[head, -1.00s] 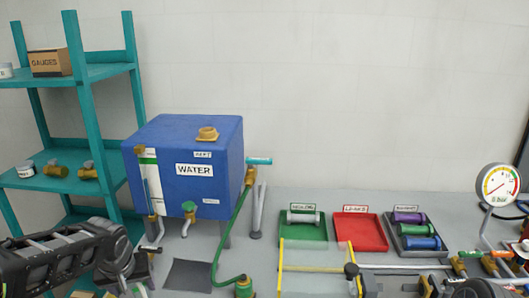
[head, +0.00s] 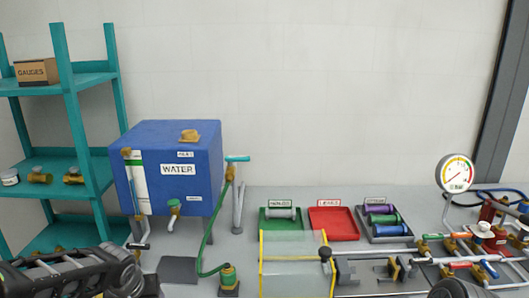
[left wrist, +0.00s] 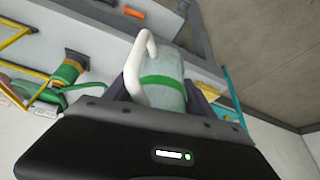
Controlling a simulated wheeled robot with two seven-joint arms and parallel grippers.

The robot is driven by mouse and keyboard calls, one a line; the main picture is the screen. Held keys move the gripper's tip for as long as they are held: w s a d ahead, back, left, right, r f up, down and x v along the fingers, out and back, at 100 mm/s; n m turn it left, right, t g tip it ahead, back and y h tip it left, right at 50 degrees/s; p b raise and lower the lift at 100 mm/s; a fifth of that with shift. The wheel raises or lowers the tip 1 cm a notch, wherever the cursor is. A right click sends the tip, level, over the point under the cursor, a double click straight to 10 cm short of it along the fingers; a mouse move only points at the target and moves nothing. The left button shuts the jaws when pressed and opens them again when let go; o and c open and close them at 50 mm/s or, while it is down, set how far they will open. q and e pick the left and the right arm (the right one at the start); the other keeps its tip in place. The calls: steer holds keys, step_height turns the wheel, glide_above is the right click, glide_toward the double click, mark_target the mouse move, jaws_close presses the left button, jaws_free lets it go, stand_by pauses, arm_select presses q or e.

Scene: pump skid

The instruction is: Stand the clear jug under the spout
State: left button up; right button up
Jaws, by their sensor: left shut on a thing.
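The clear jug (left wrist: 165,88), with a green band and a white handle (left wrist: 135,70), is between the fingers of my left gripper (left wrist: 160,98) in the left wrist view. The gripper is shut on it. The spout (head: 170,224) is a pale bent pipe under a green tap (head: 174,204) on the front of the blue water tank (head: 165,165). A dark grey square pad (head: 178,270) lies on the bench below it. My right gripper is not in view.
A green hose (head: 207,240) runs down right of the tank to a green and brass fitting (head: 229,278). A yellow-edged clear guard (head: 290,262) stands at front centre. Green (head: 268,226), red (head: 345,236) and grey trays lie behind. A teal shelf (head: 75,140) stands at left.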

arm_select(q)
steer(key=w+d+f+m+h, duration=0.1)
steer(key=d+f+m, duration=0.1)
steer(key=d, duration=0.8)
steer(key=shift+d+f+m, duration=0.3)
steer(key=shift+f+m, duration=0.1)
steer(key=shift+f, duration=0.05)
stand_by(0.8)
